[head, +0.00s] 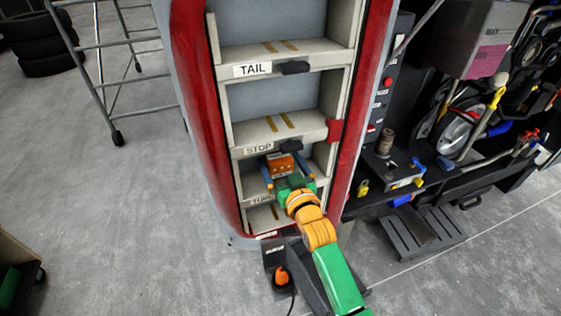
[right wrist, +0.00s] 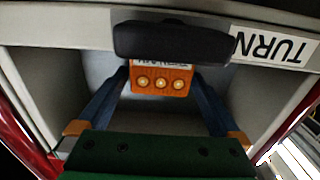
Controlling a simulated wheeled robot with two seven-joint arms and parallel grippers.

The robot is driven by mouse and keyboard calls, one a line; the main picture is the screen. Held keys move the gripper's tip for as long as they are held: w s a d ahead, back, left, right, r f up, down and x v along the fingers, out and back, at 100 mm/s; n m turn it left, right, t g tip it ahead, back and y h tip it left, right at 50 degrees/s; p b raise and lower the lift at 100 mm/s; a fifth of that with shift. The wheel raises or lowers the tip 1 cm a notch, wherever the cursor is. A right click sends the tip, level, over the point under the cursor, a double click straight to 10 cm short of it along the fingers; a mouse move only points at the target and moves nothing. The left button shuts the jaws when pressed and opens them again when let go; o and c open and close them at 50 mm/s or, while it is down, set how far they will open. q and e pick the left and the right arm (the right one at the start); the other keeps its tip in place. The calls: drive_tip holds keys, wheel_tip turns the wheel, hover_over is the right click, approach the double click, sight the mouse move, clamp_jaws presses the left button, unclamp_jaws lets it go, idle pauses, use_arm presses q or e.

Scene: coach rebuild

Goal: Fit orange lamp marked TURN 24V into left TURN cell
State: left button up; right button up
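The orange lamp (head: 281,164) is at the mouth of the TURN cell, between the blue fingers of my right gripper (head: 287,172). In the right wrist view the lamp (right wrist: 160,82) shows three round pale spots and an upside-down white label, partly covered by a black tab (right wrist: 172,40). The lamp fills nearly the whole gap between the fingertips. The TURN label (right wrist: 275,47) is upside down beside the tab; in the head view the TURN label (head: 259,199) is partly hidden by my gripper. My left gripper is not in view.
Cells labelled TAIL (head: 252,70) and STOP (head: 258,150) lie above in the grey rack, with red side panels (head: 205,110). A red block (head: 334,130) sits on the right post. A dark base with an orange item (head: 281,276) stands below. A crowded tool bench (head: 430,180) is at right.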

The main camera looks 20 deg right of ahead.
drive_tip(key=shift+r, duration=0.1)
drive_tip(key=s+b, duration=0.1)
drive_tip(key=s, duration=1)
drive_tip(key=s+f+n+g, duration=0.1)
drive_tip(key=s+f+g, duration=0.25)
drive_tip(key=f, duration=0.85)
drive_tip(key=s+a+f+g, duration=0.1)
drive_tip(key=s+f+g, duration=0.3)
drive_tip(key=f, duration=0.7)
drive_tip(key=s+f+n+g, duration=0.1)
drive_tip(key=s+f+g, duration=0.35)
drive_tip(key=f, duration=0.75)
drive_tip(key=s+d+f+g, duration=0.2)
drive_tip(key=s+f, duration=0.3)
drive_tip(key=s, duration=0.6)
drive_tip(key=s+d+f+g, duration=0.2)
drive_tip(key=s+f, duration=0.3)
drive_tip(key=s, duration=0.6)
drive_tip(key=shift+s+d+f+g+h, duration=0.2)
drive_tip(key=shift+g+h, duration=0.1)
drive_tip(key=shift+g, duration=0.2)
